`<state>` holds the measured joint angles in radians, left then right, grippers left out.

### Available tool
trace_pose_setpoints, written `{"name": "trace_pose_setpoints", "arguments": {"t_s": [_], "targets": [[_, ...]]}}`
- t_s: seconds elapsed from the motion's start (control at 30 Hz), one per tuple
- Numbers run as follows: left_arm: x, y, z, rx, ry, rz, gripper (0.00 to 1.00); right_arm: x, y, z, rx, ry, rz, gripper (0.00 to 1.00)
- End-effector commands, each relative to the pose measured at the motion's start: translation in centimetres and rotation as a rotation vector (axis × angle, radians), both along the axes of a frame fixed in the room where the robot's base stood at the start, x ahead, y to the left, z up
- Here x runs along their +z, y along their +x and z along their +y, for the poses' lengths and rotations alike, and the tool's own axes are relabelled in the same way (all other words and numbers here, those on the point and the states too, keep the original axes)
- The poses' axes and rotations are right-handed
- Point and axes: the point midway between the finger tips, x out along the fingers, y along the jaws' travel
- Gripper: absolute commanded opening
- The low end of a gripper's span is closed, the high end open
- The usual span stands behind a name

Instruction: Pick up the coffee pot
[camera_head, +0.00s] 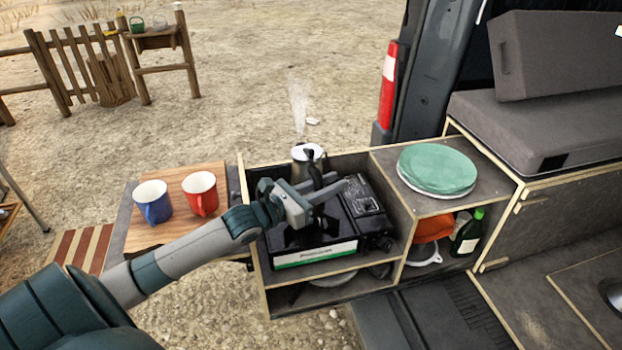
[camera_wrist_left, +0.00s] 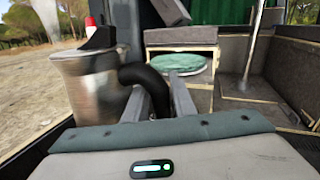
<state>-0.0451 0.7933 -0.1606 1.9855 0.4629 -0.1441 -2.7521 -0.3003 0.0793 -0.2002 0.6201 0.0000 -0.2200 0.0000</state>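The coffee pot (camera_head: 306,155) is a silver metal pot with a black handle and lid knob. It stands upright at the back of the black camping stove (camera_head: 318,240), with steam rising above it. My left gripper (camera_head: 326,186) reaches in from the left and partly covers the pot and handle. In the left wrist view, the pot (camera_wrist_left: 92,92) is at the left. Its curved black handle (camera_wrist_left: 143,74) comes down between the two fingers (camera_wrist_left: 160,100). It fills the narrow gap between them, so the gripper appears shut on the handle. My right gripper is not in view.
A blue mug (camera_head: 152,203) and a red mug (camera_head: 200,194) stand on the wooden side board (camera_head: 150,238) at left. Green plates (camera_head: 438,167) sit on the shelf at right. A bottle (camera_head: 468,235) is below. The drawer's walls (camera_head: 263,285) surround the stove.

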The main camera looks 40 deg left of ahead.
Motion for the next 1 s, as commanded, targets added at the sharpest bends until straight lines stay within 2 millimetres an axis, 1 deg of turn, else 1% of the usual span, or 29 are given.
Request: {"name": "trace_pose_setpoints", "arguments": {"t_s": [0.1, 0.57, 0.6, 0.67, 1.0], "targets": [[-0.03, 0.35, -0.18, -0.001, 0.001, 0.001, 0.24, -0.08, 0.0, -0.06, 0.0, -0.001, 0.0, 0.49], [-0.02, 0.34, -0.18, -0.001, 0.001, 0.001, 0.24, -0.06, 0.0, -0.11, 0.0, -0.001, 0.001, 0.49], [-0.02, 0.34, -0.18, -0.001, 0.001, 0.001, 0.14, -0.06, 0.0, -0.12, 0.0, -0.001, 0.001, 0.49], [-0.02, 0.34, -0.18, -0.001, 0.001, 0.001, 0.0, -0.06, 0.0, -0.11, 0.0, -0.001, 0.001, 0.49], [0.26, 0.37, -0.18, -0.002, 0.002, -0.005, 0.0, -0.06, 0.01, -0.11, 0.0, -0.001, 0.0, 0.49]]}}
